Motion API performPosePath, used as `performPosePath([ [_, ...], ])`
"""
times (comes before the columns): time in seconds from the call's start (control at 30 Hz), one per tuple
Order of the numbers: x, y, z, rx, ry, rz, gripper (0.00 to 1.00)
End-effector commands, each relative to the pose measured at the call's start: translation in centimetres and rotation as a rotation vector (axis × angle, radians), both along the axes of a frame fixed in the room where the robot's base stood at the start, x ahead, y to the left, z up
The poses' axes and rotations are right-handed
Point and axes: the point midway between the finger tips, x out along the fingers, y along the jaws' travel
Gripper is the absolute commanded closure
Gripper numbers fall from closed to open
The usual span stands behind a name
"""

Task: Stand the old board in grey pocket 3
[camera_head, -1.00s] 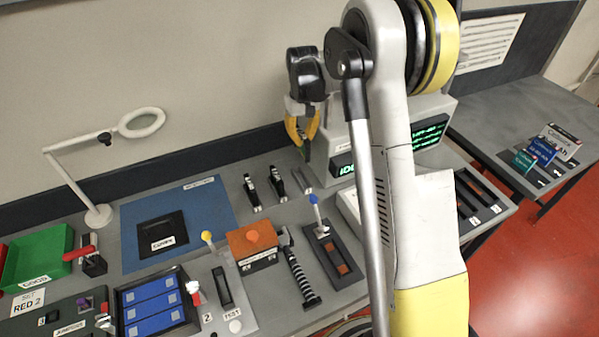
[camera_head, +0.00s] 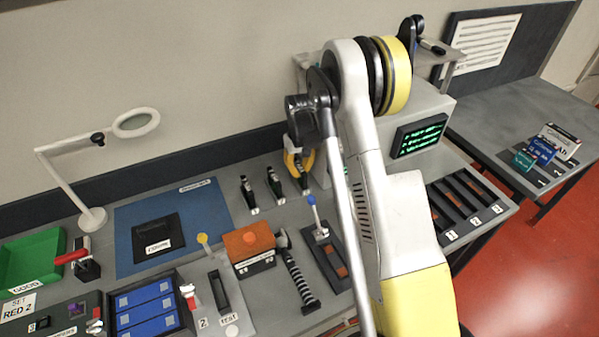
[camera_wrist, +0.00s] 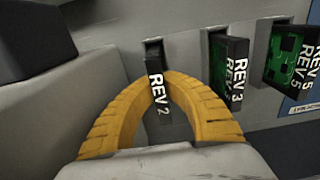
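Three dark upright boards stand in a row of slots. In the wrist view they are labelled REV 2 (camera_wrist: 157,92), REV 3 (camera_wrist: 236,75) and REV 5 (camera_wrist: 292,58). My gripper (camera_wrist: 159,84) has its yellow curved fingers on both sides of the REV 2 board, tips against it. The REV 2 board is upright at its slot. In the head view my gripper (camera_head: 299,163) is at the right end of the board row, beside the REV 3 board (camera_head: 274,185) and the REV 5 board (camera_head: 248,193). I cannot make out grey pocket 3.
A grey instrument box with a green-lit display (camera_head: 420,137) stands close right of my gripper. Black slots with small white labels (camera_head: 451,236) lie in front of it. A blue mat (camera_head: 205,205), an orange-topped box (camera_head: 249,240) and a green bin (camera_head: 35,262) are to the left.

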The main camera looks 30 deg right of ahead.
Motion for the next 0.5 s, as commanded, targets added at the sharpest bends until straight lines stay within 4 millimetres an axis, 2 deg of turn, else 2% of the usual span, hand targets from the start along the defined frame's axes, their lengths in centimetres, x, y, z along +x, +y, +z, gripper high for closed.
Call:
performPosePath([
  [0.17,0.00,0.00,-0.48,0.000,0.000,0.000,1.00],
  [0.2,0.00,0.00,-0.34,0.000,0.000,0.000,0.85],
  [0.23,0.00,0.00,-0.31,0.000,0.000,0.000,0.76],
  [0.27,0.00,0.00,-0.30,0.000,0.000,0.000,0.73],
  [0.5,0.00,0.00,-0.27,0.000,0.000,0.000,0.73],
])
